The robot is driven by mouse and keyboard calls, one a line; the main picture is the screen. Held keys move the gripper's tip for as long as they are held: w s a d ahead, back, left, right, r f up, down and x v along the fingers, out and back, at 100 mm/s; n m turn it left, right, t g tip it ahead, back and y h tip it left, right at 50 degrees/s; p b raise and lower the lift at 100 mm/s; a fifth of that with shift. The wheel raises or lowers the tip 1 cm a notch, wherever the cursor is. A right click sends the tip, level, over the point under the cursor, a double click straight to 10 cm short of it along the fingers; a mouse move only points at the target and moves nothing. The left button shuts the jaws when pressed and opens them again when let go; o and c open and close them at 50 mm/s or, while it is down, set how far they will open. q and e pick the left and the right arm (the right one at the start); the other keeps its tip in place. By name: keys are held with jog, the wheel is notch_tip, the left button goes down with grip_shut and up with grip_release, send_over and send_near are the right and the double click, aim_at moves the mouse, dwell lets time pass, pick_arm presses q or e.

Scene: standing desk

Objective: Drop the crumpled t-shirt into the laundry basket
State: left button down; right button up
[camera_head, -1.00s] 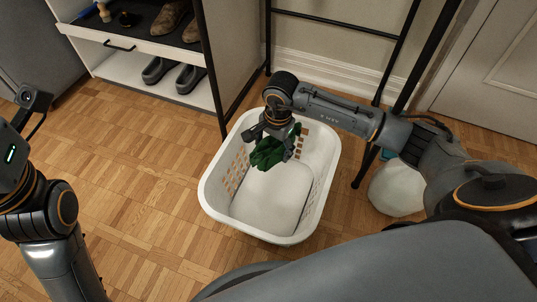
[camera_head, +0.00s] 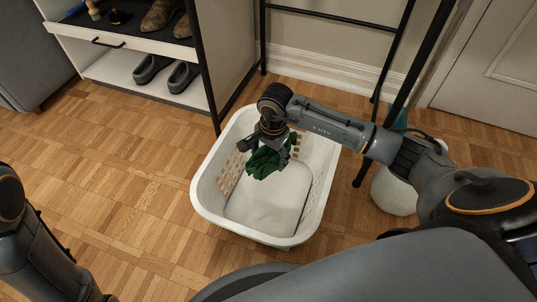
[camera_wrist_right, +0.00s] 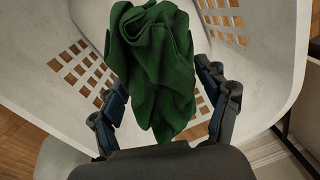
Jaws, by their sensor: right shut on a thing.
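The crumpled green t-shirt (camera_head: 264,163) hangs from my right gripper (camera_head: 268,150), which is shut on it. The shirt and gripper are over the inside of the white laundry basket (camera_head: 208,203), near its back part. In the right wrist view the shirt (camera_wrist_right: 155,70) is bunched between the two fingers (camera_wrist_right: 165,105), with the perforated basket wall (camera_wrist_right: 75,65) around it. The basket stands upright on the floor, and the visible part of its bottom is bare. My left arm shows at the lower left, but its gripper is out of view.
A shoe shelf (camera_head: 130,70) with several shoes stands at the back left. A black ladder rack (camera_head: 335,20) leans behind the basket. A white rounded object (camera_head: 394,192) stands right of the basket. The wood floor (camera_head: 130,190) to the left is clear.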

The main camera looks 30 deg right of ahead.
jog(key=o, duration=1.3)
jog(key=r, duration=0.8)
jog(key=s+r, duration=0.1)
jog(key=r, duration=0.3)
jog(key=shift+d, duration=0.25)
